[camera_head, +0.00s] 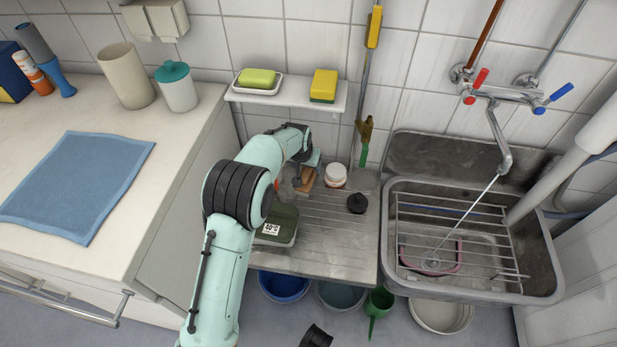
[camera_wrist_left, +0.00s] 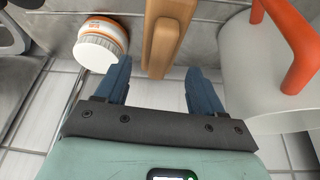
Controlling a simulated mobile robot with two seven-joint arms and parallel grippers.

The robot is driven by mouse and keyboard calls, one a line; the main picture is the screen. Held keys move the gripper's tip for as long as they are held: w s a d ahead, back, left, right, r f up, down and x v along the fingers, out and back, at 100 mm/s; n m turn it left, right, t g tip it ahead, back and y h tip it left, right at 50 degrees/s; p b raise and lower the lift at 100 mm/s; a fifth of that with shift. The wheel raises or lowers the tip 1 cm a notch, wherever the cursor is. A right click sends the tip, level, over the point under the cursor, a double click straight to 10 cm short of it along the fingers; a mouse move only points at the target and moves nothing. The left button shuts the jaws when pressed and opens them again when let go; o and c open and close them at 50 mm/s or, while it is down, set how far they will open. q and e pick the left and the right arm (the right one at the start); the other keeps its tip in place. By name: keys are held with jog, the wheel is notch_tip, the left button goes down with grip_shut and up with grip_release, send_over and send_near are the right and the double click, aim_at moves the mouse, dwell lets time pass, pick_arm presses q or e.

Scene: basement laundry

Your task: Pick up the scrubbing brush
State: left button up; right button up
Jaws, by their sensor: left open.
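The scrubbing brush, a wooden-looking piece (camera_head: 306,181), stands on the ribbed metal drainboard at the back, partly hidden by my left arm. In the left wrist view its light-brown wood (camera_wrist_left: 167,38) is upright between the fingers' lines, nearer the left-hand finger. My left gripper (camera_wrist_left: 160,84) is open, with dark blue fingers on either side of the wood's lower end. I cannot tell whether a finger touches it. In the head view the left gripper (camera_head: 310,163) is small and mostly hidden by its own wrist. The bristles are not clearly seen. My right gripper is not in view.
A green container (camera_head: 283,226) sits in front. A soap shelf (camera_head: 290,96) hangs above. In the wrist view, a pale container with a red handle (camera_wrist_left: 300,75) is at right.

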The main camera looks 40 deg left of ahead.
aim_at(307, 169)
pick_arm(q)
jog(key=b+x, duration=0.1)
jog(key=x, duration=0.5)
jog(key=shift+s+b, duration=0.1)
jog(key=shift+b, duration=0.25)
jog(key=shift+d, duration=0.1)
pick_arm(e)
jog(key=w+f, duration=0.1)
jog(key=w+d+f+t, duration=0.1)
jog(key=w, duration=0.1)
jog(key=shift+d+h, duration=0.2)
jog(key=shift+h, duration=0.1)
pick_arm(q)
jog(key=shift+f, duration=0.2)
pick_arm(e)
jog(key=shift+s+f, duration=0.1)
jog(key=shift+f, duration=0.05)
pick_arm(q)
jog(key=c, duration=0.8)
jog(key=shift+r, duration=0.1)
